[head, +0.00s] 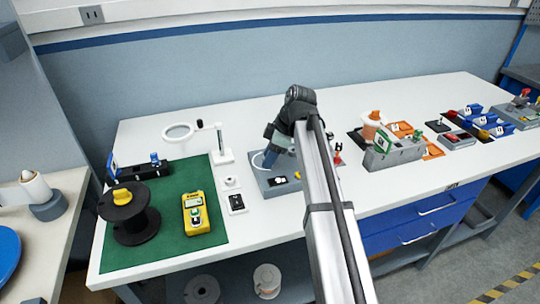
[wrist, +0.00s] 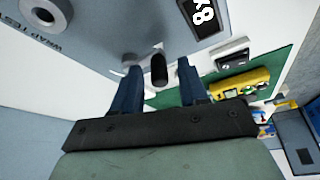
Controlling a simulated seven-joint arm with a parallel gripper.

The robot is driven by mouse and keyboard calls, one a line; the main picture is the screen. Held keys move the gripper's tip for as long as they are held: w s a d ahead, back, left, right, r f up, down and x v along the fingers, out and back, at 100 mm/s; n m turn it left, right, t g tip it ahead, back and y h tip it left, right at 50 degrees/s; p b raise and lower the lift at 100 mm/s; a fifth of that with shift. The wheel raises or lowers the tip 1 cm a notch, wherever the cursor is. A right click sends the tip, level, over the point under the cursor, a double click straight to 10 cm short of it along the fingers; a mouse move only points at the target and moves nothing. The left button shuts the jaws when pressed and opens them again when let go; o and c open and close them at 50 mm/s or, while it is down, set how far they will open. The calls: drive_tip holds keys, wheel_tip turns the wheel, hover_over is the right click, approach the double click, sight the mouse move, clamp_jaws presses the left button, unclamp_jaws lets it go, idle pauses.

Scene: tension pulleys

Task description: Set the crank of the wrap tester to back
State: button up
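The wrap tester (head: 265,190) is a grey box on the white table, just right of the green mat. The crank's black knob (wrist: 159,72) stands between the two blue fingers of my gripper (wrist: 159,64), with a gap visible on each side. My gripper is open and points down at the tester; it also shows in the head view (head: 268,158). The crank is hidden behind my gripper in the head view, and its setting cannot be told.
A white magnifier stand (head: 222,156) is close on the left. The green mat (head: 175,232) holds a black spool (head: 128,215) and a yellow meter (head: 196,213). A grey-green device (head: 396,152) and an orange spool (head: 374,124) stand to the right.

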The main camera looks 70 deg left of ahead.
clamp_jaws()
